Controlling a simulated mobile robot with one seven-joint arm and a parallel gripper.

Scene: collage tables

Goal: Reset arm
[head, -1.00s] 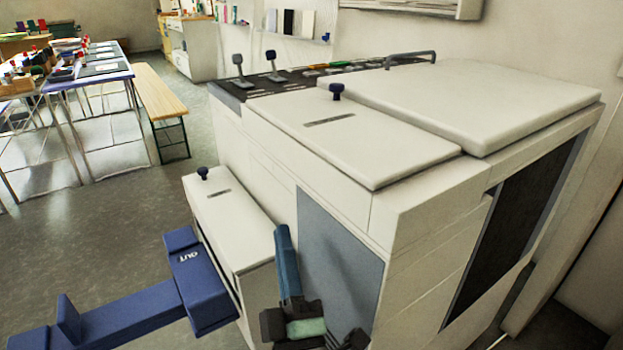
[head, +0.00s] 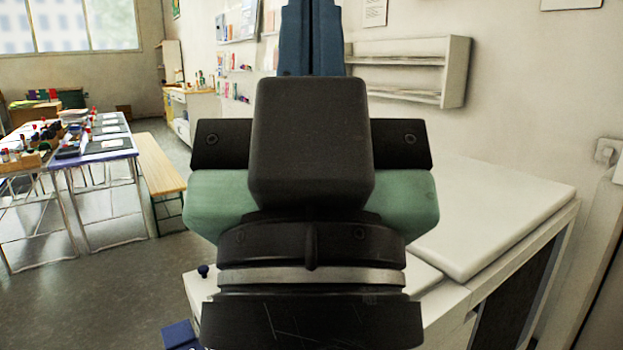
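My arm stands upright in the middle of the head view, very close to the camera. No fingertips can be made out, and I see no object held.
A large white machine (head: 500,215) stands behind my arm, mostly hidden, with a dark blue tray (head: 180,336) at lower left. Left are tables (head: 95,150) with art supplies and a wooden bench (head: 160,166). A wall shelf (head: 455,72) hangs behind. Grey floor (head: 110,285) lies open at left.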

